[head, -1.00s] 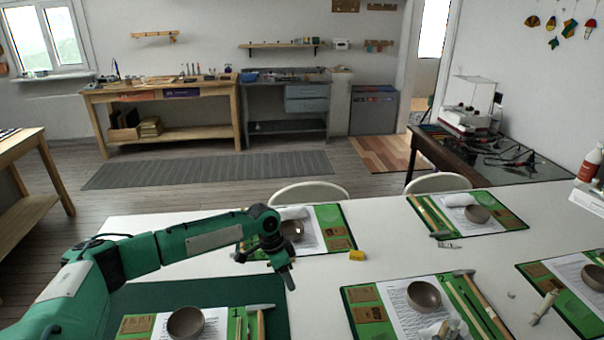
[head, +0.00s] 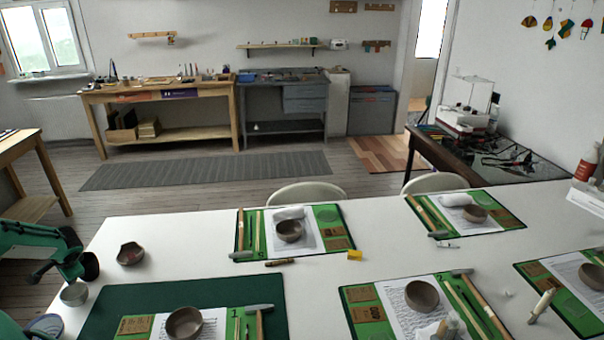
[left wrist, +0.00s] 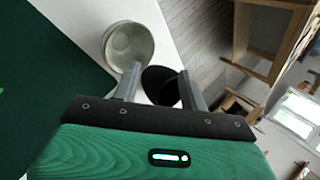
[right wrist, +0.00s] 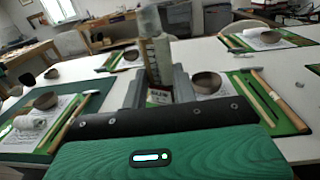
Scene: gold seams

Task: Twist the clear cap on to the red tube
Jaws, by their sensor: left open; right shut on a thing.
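My right gripper (right wrist: 158,92) is shut on a pale upright tube (right wrist: 160,60) in the right wrist view. I cannot tell where cap and tube meet. My left gripper (left wrist: 160,84) is open and empty in the left wrist view, near a grey cup (left wrist: 128,46) and a dark round shape. In the head view my left arm stands at the left edge; I cannot make out the right gripper there.
Work mats with bowls, papers and tools cover the white table (head: 375,229). A brown bowl (head: 130,254) and a small cup (head: 74,294) stand at its left. A dark pen (head: 280,262) and a yellow block (head: 355,255) lie mid-table. The dark green mat (head: 110,305) has bare room.

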